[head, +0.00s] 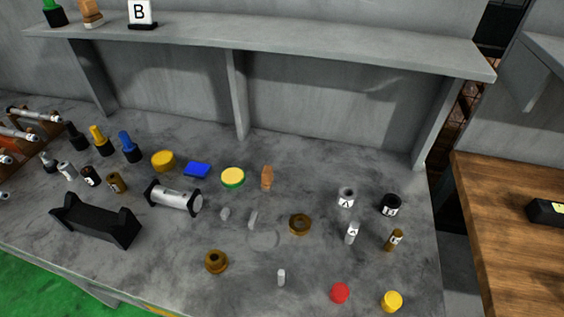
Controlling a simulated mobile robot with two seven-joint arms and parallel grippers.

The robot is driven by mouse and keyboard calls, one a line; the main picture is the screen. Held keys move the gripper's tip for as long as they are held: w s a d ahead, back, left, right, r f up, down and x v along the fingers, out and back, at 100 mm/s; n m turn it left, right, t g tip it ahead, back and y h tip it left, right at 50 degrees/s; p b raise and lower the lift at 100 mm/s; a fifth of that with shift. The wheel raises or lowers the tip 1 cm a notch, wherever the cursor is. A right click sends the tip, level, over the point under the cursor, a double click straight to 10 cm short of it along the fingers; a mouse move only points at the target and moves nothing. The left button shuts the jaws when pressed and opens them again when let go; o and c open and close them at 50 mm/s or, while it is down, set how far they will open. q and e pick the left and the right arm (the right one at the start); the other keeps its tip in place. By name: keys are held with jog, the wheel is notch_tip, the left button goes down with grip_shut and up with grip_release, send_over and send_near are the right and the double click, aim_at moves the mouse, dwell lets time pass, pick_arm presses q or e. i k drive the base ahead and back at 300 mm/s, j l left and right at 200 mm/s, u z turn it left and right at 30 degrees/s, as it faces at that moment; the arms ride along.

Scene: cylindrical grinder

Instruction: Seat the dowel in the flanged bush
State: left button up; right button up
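A bronze-brown flanged bush (216,261) stands on the grey bench near its front edge, with a dark hole in its top. A small pale grey pin (281,277), which looks like the dowel, stands upright on the bench to the right of the bush and apart from it. Two other small grey pieces, one short (225,214) and one longer (252,219), stand farther back; I cannot tell for certain which piece is the dowel. Neither of my grippers is in view.
A brown ring (300,224) lies right of centre. A silver cylinder (174,198) and a black cradle (96,221) are at left. Red (340,292) and yellow (392,301) discs lie front right. Lettered parts (352,233) stand at right. A shelf (270,48) overhangs the back.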

aim_at(219, 267)
jog(key=k+j+z, duration=0.35)
jog(key=j+z, duration=0.15)
jog(key=k+j, duration=0.1)
jog(key=k, duration=0.3)
jog(key=i+l+u, duration=0.25)
jog(key=l, duration=0.35)
jog(key=l+u, duration=0.2)
jog(key=l, duration=0.35)
jog(key=i+l+u, duration=0.1)
jog(key=l+u, duration=0.15)
jog(key=l, duration=0.4)
